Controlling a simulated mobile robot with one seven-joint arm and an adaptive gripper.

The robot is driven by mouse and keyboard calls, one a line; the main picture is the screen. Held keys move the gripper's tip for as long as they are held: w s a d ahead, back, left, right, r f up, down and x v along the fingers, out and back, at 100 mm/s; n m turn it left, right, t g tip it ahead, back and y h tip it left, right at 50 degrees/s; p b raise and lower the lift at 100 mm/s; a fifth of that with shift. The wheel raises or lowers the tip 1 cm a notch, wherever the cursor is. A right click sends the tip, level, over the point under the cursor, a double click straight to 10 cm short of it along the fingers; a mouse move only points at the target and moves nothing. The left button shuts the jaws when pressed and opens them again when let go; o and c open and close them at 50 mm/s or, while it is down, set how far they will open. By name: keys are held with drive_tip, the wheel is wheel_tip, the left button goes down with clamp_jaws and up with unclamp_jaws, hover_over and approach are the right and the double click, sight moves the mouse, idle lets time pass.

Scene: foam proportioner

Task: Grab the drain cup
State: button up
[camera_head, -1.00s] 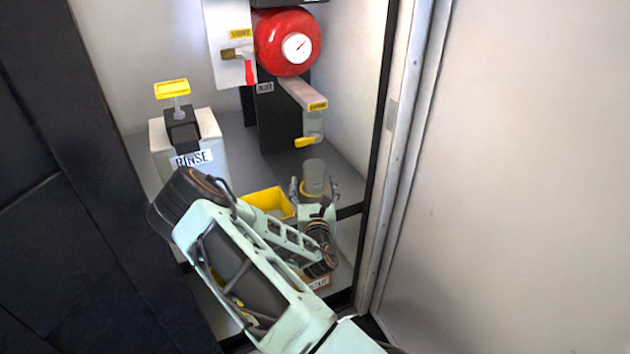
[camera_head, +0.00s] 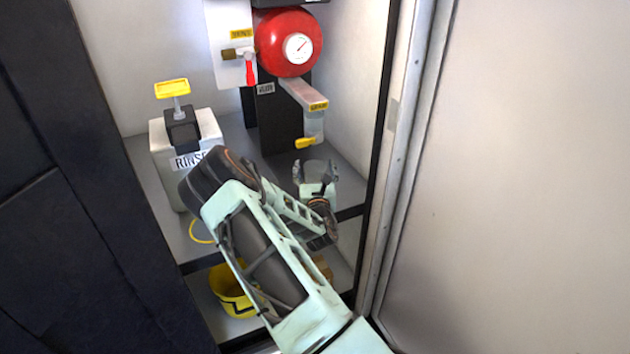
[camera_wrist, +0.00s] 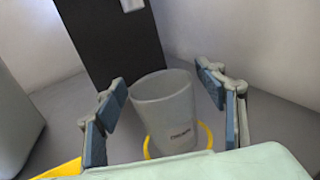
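The drain cup (camera_wrist: 165,115) is a grey, tapered cup with small dark lettering. In the wrist view it stands upright on the grey shelf, with a yellow ring (camera_wrist: 207,137) around its base. My gripper (camera_wrist: 162,92) is open, with one blue-padded finger on each side of the cup. The cup is between and a little beyond the fingers, and I see no clear grip on it. In the head view my gripper (camera_head: 316,178) is over the right part of the shelf, and the cup is hard to make out there.
A white RINSE container (camera_head: 160,150) with a yellow-topped pump stands at the left. A black post (camera_head: 280,125) with a spout arm (camera_head: 305,95) and a red gauge tank (camera_head: 287,40) is behind. A yellow bucket (camera_head: 232,292) sits lower down. A door frame (camera_head: 400,150) bounds the right.

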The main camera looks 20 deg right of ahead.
drive_tip(key=c, duration=1)
drive_tip(key=shift+r, duration=0.1)
